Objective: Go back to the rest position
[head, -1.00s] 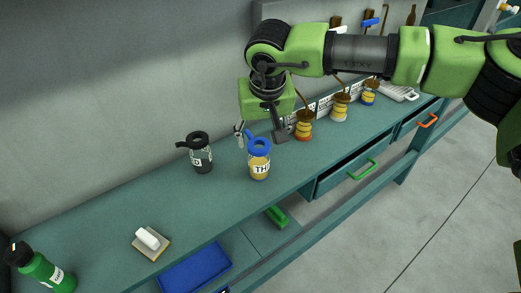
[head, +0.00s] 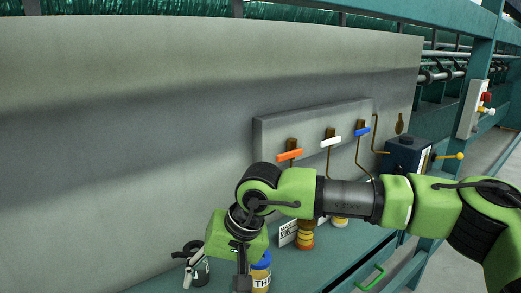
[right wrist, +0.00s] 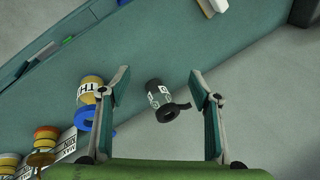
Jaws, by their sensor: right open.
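My right gripper (head: 215,277) reaches in from the right over the teal bench, with its fingers at the picture's lower edge. In the right wrist view the right gripper (right wrist: 160,95) is open and empty, fingers wide apart. A dark grey bottle with a black looped lid (right wrist: 161,100) shows between the fingers, apart from them. It also shows at the bottom of the head view (head: 203,270), partly behind the gripper. A yellow bottle with a blue lid (right wrist: 91,92) is beside the left finger in the wrist view. My left gripper is not in view.
The teal bench (head: 335,250) runs along a grey wall (head: 120,150). A panel holds taps with orange (head: 290,155), white (head: 330,146) and blue handles. A dark blue box (head: 405,152) stands at the back right.

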